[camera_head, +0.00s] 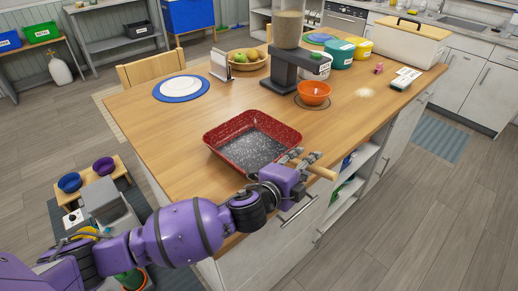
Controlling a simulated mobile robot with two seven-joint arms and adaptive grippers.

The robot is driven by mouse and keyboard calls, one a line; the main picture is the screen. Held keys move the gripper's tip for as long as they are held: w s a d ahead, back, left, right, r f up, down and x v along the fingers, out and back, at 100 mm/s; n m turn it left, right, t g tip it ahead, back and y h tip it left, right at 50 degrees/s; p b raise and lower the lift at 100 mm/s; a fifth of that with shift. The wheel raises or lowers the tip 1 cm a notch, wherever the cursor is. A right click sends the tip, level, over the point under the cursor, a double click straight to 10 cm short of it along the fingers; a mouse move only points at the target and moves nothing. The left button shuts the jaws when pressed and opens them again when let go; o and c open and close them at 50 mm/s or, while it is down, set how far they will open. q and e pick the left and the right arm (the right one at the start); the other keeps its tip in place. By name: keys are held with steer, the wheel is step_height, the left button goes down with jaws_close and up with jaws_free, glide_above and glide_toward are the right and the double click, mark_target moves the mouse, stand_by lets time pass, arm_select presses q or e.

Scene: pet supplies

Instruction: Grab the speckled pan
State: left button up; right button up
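The speckled pan (252,140) is a square red pan with a grey speckled inside. It sits on the wooden table near its front edge. A light wooden handle (322,172) shows at its near right corner and sticks out past the table edge. My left gripper (305,156) is at the pan's near right corner, right beside the handle. Its two fingers look parted, with the tips pointing away from the arm. The gripper hides where the handle meets the pan, and I cannot tell whether it touches the handle. My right gripper is out of view.
Behind the pan stand an orange bowl (314,92), a dark dispenser (290,65), a fruit bowl (249,60) and a blue-rimmed plate (181,88). A white bin (411,40) is at the far right. The table left of the pan is clear. A drawer handle (298,211) juts out below.

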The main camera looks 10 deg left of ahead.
arm_select(q)
jaws_close()
stand_by(0.4)
steer(key=shift+r, duration=0.2)
steer(key=shift+r, duration=0.1)
